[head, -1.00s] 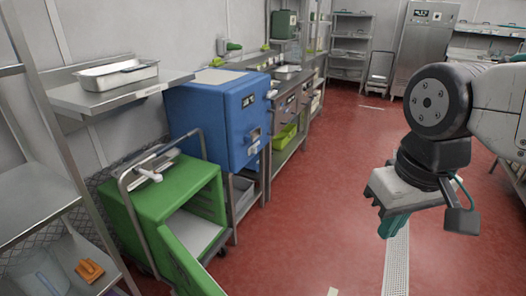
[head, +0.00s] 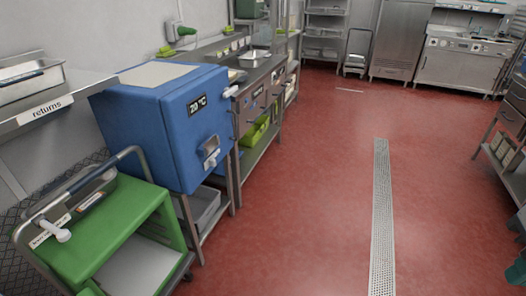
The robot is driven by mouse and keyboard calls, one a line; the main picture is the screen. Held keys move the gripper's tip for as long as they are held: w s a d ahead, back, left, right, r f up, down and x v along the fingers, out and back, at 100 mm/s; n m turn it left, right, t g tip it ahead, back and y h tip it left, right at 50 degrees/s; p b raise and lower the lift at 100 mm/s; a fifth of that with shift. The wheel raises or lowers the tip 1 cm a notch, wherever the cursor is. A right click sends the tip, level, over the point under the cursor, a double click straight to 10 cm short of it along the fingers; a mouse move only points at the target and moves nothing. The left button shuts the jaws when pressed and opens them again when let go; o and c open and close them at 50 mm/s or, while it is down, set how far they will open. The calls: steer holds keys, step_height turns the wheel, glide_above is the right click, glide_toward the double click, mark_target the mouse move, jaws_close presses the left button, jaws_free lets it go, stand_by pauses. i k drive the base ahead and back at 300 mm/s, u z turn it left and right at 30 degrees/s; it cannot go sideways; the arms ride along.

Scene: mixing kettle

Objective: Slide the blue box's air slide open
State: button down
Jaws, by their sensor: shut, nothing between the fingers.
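The blue box (head: 150,125) stands on a metal stand left of centre, with its front turned towards the right. A "20 °C" label (head: 197,104) is on its front. Below the label is a small metal fitting with a light tab (head: 211,151), which looks like the air slide; how far it is open I cannot tell. A pale lever (head: 231,91) sticks out near the box's upper right edge. My gripper (head: 516,272) shows only as teal fingers cut off at the lower right edge, shut and empty, far from the box.
A green box (head: 95,225) with a metal handle frame stands in front of the blue box at lower left. A "returns" shelf (head: 45,112) is at the left. A steel counter (head: 262,75) runs behind. The red floor (head: 310,180) with a drain grate (head: 382,220) is clear.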

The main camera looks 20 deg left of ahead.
mark_target(211, 161)
steer(key=z, duration=0.25)
steer(key=i, duration=0.65)
steer(key=u, duration=0.55)
steer(key=i, duration=0.75)
steer(key=u, duration=0.75)
